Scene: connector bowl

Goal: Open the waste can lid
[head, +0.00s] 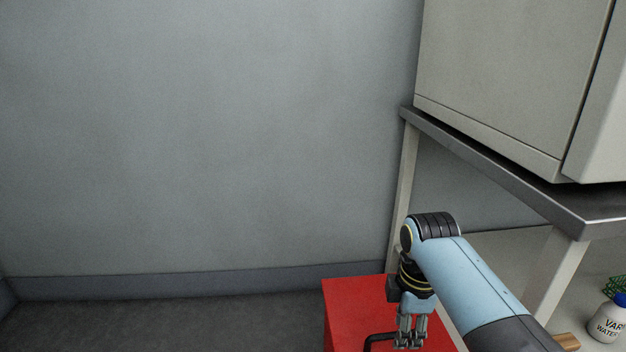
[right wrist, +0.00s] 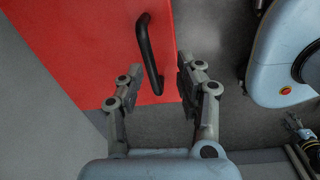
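The red waste can (head: 352,300) stands at the bottom centre of the head view, cut off by the lower edge. A black bar handle (head: 376,340) sits on its red lid. In the right wrist view the lid (right wrist: 90,45) fills the upper left, and the handle (right wrist: 149,55) rises near its right edge. My right gripper (head: 409,345) points down over the lid beside the handle. In the right wrist view its fingers (right wrist: 155,92) are apart, with the handle between and beyond them; I cannot tell whether they touch it. The lid looks shut. My left gripper is not seen in the head view.
A metal table (head: 500,166) with a large pale cabinet (head: 505,75) on it stands at the right. A white bottle with a blue cap (head: 607,320) is at the lower right. A grey wall lies behind, and the floor left of the can is clear.

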